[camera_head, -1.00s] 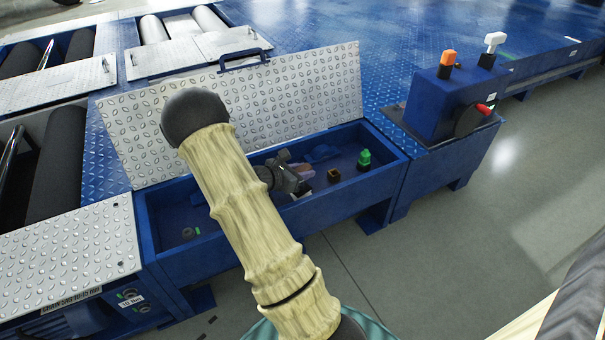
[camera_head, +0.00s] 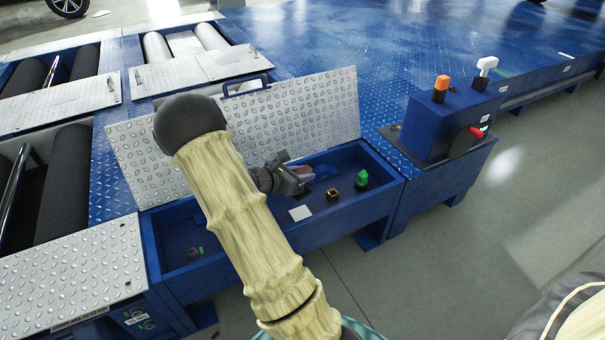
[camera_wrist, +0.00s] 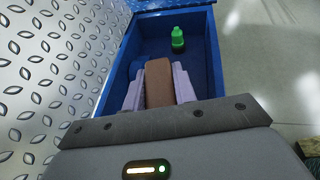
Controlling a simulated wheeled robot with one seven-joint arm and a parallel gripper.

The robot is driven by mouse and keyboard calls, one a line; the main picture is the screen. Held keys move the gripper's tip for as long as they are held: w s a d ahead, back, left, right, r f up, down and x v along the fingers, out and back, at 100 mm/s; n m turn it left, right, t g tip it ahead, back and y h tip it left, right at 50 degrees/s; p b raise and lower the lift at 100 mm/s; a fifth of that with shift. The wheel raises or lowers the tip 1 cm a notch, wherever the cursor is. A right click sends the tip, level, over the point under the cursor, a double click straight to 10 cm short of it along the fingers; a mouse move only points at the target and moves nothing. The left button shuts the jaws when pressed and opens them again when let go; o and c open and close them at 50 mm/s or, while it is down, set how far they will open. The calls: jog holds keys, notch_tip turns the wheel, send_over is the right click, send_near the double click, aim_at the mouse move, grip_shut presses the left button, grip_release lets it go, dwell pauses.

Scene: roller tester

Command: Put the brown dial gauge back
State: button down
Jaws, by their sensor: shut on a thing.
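The brown dial gauge (camera_wrist: 159,84) shows in the wrist view as a brown block with a rounded top, between the two pale purple-grey fingers of my gripper (camera_wrist: 160,92). My gripper is shut on it. In the head view my gripper (camera_head: 296,176) is over the long blue open box (camera_head: 225,258), and only a small brownish part of the gauge (camera_head: 298,168) shows at the fingers. The gauge appears held above the box floor; its underside and face are hidden.
A green bottle (camera_head: 361,179) and a small dark brown-gold piece (camera_head: 333,195) stand in the box's right part. A white square (camera_head: 300,213) lies near its front edge. The raised tread-plate lid (camera_head: 300,110) stands behind. A blue control box (camera_head: 440,125) is to the right.

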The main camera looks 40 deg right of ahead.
jog(key=shift+r, duration=0.1)
jog(key=w+a+r+n+t+p, duration=0.2)
jog(key=a+r+p, duration=0.6)
jog(key=p, duration=0.5)
jog(key=w+a+r+n+t+p, duration=0.2)
jog(key=a+r+p, duration=0.65)
jog(key=p, duration=0.55)
jog(key=s+a+r+n+t+y+p, duration=0.2)
jog(key=a+r+p, duration=1.2)
jog(key=p, duration=1.2)
jog(key=s+r+n+t, duration=0.1)
jog(key=s+t, duration=0.1)
jog(key=s, duration=0.1)
jog(key=shift+s+r+n+t+y, duration=0.15)
jog(key=shift+r+n+t+y, duration=0.15)
jog(key=shift+y, duration=0.1)
jog(key=shift+a, duration=0.1)
